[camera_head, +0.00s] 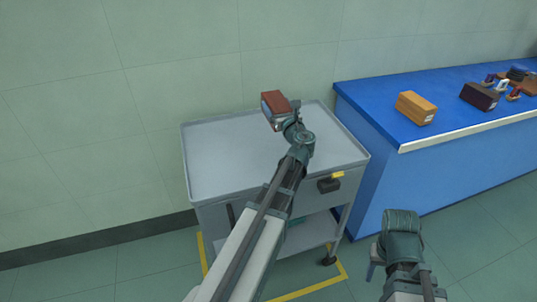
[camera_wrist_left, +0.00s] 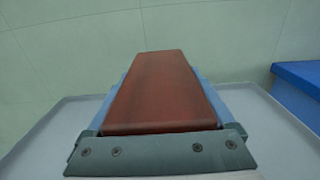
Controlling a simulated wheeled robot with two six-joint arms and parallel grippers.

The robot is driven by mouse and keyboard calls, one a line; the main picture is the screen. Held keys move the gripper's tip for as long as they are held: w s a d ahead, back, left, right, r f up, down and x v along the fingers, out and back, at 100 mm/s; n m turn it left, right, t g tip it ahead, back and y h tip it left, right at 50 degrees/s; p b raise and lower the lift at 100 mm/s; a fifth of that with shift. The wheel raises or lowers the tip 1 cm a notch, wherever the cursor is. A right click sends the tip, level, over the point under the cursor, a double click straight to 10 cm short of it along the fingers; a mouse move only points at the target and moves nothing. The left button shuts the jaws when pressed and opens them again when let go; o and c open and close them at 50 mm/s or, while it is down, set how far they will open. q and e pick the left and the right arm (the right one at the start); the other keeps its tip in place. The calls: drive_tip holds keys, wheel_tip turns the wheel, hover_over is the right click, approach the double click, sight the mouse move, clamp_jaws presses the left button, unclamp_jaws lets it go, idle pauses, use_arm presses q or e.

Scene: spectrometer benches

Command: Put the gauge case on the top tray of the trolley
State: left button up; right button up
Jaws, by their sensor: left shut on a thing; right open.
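A reddish-brown box, which I take to be the gauge case (camera_head: 273,105), is held by my left gripper (camera_head: 280,120) above the back part of the trolley's top tray (camera_head: 222,165). In the left wrist view the case (camera_wrist_left: 160,92) lies between the blue fingers, its smooth top facing the camera. The case's underside is hidden, so I cannot tell how far it is above the tray. The tray is grey with a raised rim and looks empty. My right gripper (camera_head: 373,268) is low at the lower right, over the floor, and holds nothing I can see.
A blue bench (camera_head: 365,125) stands right of the trolley. On it are an orange box (camera_head: 416,107), a dark purple box (camera_head: 479,96) and several small items. A wall is behind. The trolley has a lower shelf (camera_head: 310,235) and stands within yellow floor lines.

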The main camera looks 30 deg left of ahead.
use_arm(q)
wheel_tip(320, 180, down, 10)
drive_tip(key=b, duration=1)
drive_tip(key=shift+r, duration=0.1)
drive_tip(key=o, duration=1.3)
drive_tip(key=shift+f, duration=0.2)
drive_tip(key=shift+o, duration=0.9)
drive_tip(key=shift+r, duration=0.2)
hover_over(283, 154)
drive_tip(key=shift+s+d, duration=0.1)
